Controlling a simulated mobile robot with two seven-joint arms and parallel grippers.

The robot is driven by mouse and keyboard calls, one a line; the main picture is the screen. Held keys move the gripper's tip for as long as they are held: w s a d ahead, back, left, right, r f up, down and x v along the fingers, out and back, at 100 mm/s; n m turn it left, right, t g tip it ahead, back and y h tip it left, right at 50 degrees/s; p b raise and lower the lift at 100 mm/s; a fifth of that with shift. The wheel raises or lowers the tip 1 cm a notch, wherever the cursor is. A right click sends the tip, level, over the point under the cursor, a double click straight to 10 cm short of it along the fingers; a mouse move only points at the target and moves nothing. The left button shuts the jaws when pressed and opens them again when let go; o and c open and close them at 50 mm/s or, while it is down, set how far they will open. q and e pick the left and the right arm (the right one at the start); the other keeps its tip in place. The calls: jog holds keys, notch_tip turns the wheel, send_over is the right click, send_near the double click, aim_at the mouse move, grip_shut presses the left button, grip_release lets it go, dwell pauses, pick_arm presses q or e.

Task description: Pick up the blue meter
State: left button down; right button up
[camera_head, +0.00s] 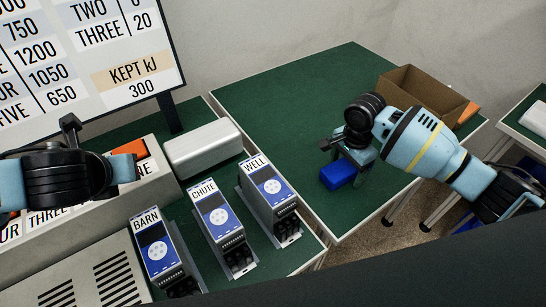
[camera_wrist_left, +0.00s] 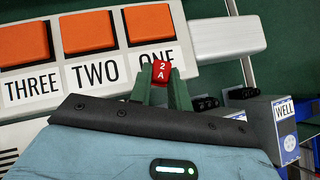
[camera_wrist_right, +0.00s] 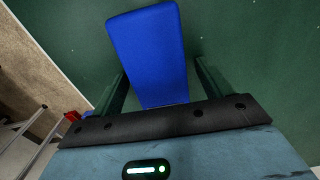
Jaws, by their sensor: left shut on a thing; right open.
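The blue meter, seen as a plain blue block (camera_head: 338,174), lies on the green table top near its front right edge. It also shows in the right wrist view (camera_wrist_right: 148,50). My right gripper (camera_head: 345,158) is just above it, pointing down. In the right wrist view its open fingers (camera_wrist_right: 160,88) stand on either side of the block's near end, with gaps showing. My left gripper (camera_wrist_left: 160,88) is shut on a small red block (camera_wrist_left: 161,71) marked "2 A", in front of the orange button panel. In the head view the left wrist hides part of that panel.
Three blue-faced units, BARN (camera_head: 157,250), CHUTE (camera_head: 217,219) and WELL (camera_head: 266,189), stand on the left bench. A pale box (camera_head: 202,148) is behind them. An open brown carton (camera_head: 425,92) is behind my right arm. The table middle is clear.

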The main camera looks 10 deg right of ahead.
aim_at(347, 165)
pick_arm(q)
jog(key=shift+r, duration=0.1)
pick_arm(e)
jog(key=shift+r, duration=0.1)
jog(key=c, duration=1.3)
jog(key=shift+r, duration=0.15)
